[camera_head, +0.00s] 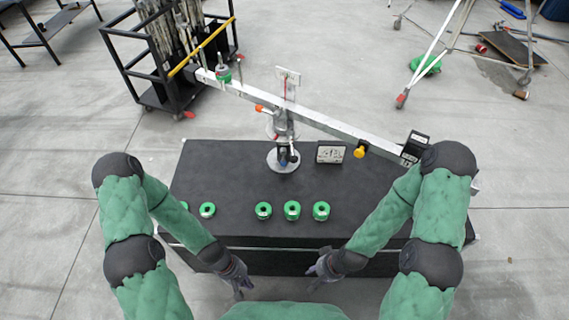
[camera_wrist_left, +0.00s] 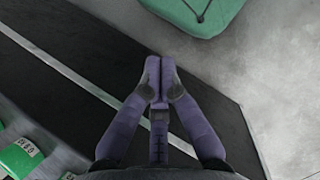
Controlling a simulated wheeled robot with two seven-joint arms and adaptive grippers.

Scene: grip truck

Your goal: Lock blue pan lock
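A metal pan head on a round pale base (camera_head: 273,161) stands on the black box top. A small dark blue part (camera_head: 283,154), apparently the blue pan lock, shows low on its column; its setting is too small to tell. A long silver beam (camera_head: 320,121) crosses the column at a slant. My left gripper (camera_head: 238,287) hangs at the front edge of the box, well apart from the pan head; in the left wrist view its purple fingers (camera_wrist_left: 159,76) meet at the tips, with nothing between them. My right gripper (camera_head: 319,276) is also at the front edge, too small to read.
Several green rings (camera_head: 263,210) lie along the box top (camera_head: 235,180) near its front. A small framed panel (camera_head: 331,152) and a yellow knob (camera_head: 360,151) are right of the column. A black cart (camera_head: 150,95) stands behind left. The box top around the base is mostly clear.

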